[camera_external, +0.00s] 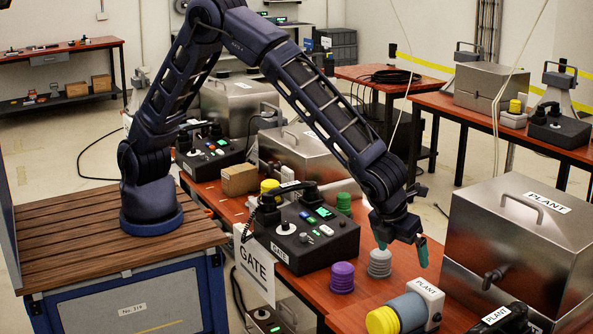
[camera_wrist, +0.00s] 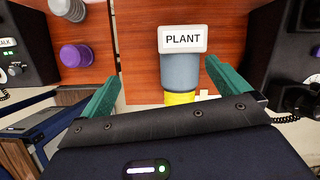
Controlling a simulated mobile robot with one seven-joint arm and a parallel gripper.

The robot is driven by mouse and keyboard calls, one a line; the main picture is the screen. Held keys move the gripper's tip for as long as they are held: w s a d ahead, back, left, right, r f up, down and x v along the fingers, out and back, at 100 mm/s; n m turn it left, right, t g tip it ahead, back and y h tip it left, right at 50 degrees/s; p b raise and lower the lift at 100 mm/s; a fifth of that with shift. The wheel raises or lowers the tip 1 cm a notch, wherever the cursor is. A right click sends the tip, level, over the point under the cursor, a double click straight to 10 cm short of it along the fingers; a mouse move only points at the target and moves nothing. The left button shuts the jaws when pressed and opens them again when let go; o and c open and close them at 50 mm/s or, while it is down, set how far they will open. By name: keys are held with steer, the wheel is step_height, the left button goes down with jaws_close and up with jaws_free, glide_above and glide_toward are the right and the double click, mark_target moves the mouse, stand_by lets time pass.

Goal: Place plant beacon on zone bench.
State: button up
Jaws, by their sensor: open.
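The plant beacon (camera_external: 409,308) has a grey cylinder, a yellow end and a white block marked PLANT. It lies on the near red-brown bench (camera_external: 300,307). In the wrist view the beacon (camera_wrist: 180,72) lies ahead, its yellow end nearest me and partly hidden by my gripper's edge. My gripper (camera_external: 401,248) is open and empty, with teal fingers, above and apart from the beacon. Its fingers (camera_wrist: 162,78) also show in the wrist view, either side of the beacon's line, nearer the right finger. No bench is labelled as zone bench, so I cannot tell which it is.
A pale ribbed piece (camera_external: 380,263) and a purple one (camera_external: 342,277) stand close left of the beacon. The GATE phone (camera_external: 310,237) is further left. A steel PLANT box (camera_external: 515,240) and PLANT phone (camera_external: 508,320) crowd the right. Other benches (camera_external: 480,121) stand behind.

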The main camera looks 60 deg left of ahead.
steer(key=w+a+r+n, duration=0.4)
steer(key=w+a+r, duration=0.15)
steer(key=a, duration=0.35)
steer(key=w+a+r+n, duration=0.4)
steer(key=a+r, duration=0.3)
steer(key=a, duration=0.3)
steer(key=a+r+n, duration=0.4)
steer(key=a+r, duration=0.1)
steer(key=a, duration=0.6)
steer(key=a+r+n, duration=0.5)
steer(key=a, duration=0.6)
steer(key=s+a+r+n, duration=0.2)
steer(key=s+a+n, duration=0.25)
steer(key=a, duration=0.45)
steer(key=s+a+r+n, duration=0.2)
steer(key=s+a+n, duration=0.25)
steer(key=a, duration=0.35)
steer(key=s+a+f+n, duration=0.1)
steer(key=s+a+n, duration=0.7)
steer(key=s, duration=0.6)
steer(key=shift+s+a+f, duration=0.3)
steer(key=shift+a+f, duration=0.1)
steer(key=shift+a, duration=0.6)
